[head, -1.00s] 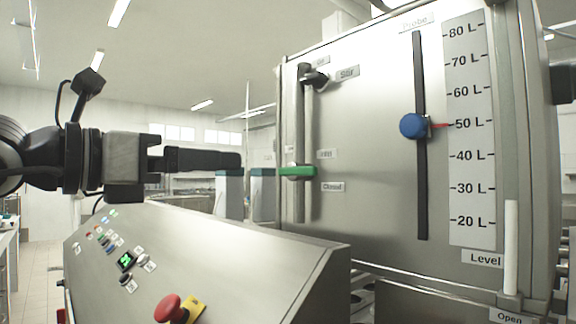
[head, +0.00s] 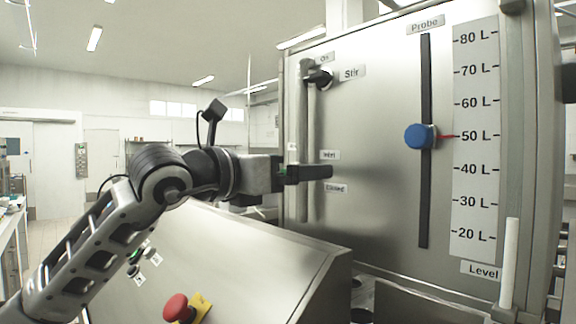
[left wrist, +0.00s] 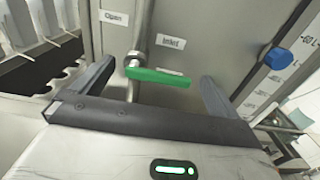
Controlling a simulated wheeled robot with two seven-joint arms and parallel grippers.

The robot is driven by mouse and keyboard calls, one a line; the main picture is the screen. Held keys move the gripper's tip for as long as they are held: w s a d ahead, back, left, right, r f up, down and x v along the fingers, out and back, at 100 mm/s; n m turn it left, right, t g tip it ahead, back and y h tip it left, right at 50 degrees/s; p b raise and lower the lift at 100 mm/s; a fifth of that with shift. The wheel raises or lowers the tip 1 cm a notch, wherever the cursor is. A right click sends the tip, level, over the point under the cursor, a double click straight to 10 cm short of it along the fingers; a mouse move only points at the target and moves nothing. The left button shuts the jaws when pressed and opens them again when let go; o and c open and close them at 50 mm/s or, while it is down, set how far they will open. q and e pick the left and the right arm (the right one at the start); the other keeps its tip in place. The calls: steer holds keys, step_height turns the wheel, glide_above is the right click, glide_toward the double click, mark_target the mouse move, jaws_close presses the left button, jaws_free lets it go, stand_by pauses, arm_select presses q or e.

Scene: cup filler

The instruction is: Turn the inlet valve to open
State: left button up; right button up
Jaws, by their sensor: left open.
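The inlet valve has a green lever handle on a vertical metal pipe (head: 303,120) on the tank's front. In the left wrist view the green handle (left wrist: 160,77) runs roughly crosswise from the pipe, below a label reading "Inlet" (left wrist: 171,42). A label reading "Open" (left wrist: 114,18) is left of the pipe. My left gripper (left wrist: 156,72) is open, with one finger on each side of the handle and gaps to both. In the head view my left gripper (head: 308,173) covers most of the handle, beside the "Inlet" and "Closed" labels. My right gripper is not in view.
A sloped control panel (head: 250,250) with a red emergency button (head: 178,307) lies below my left arm. A black stir knob (head: 322,78) is above the valve. A blue probe knob (head: 419,136) sits on a slot to the right, beside the level scale (head: 474,140).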

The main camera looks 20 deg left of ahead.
arm_select(q)
steer(key=c, duration=1.4)
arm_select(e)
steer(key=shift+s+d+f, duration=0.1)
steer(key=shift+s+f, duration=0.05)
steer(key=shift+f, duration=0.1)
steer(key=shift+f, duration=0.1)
arm_select(q)
steer(key=shift+w+a+r+n+b, duration=0.55)
steer(key=shift+n+b, duration=0.4)
steer(key=shift+n, duration=2.05)
steer(key=shift+w+a+r+n+b, duration=0.3)
steer(key=shift+a+n+b, duration=0.5)
steer(key=shift+n, duration=2.2)
steer(key=shift+w+a+r+n+b, duration=0.4)
steer(key=shift+n+b, duration=0.75)
steer(key=shift+n, duration=1.85)
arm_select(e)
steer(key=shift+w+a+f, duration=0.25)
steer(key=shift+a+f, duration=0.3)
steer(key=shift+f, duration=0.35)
arm_select(q)
steer(key=shift+s+r, duration=0.1)
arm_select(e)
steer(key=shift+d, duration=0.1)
arm_select(q)
steer(key=o, duration=1.4)
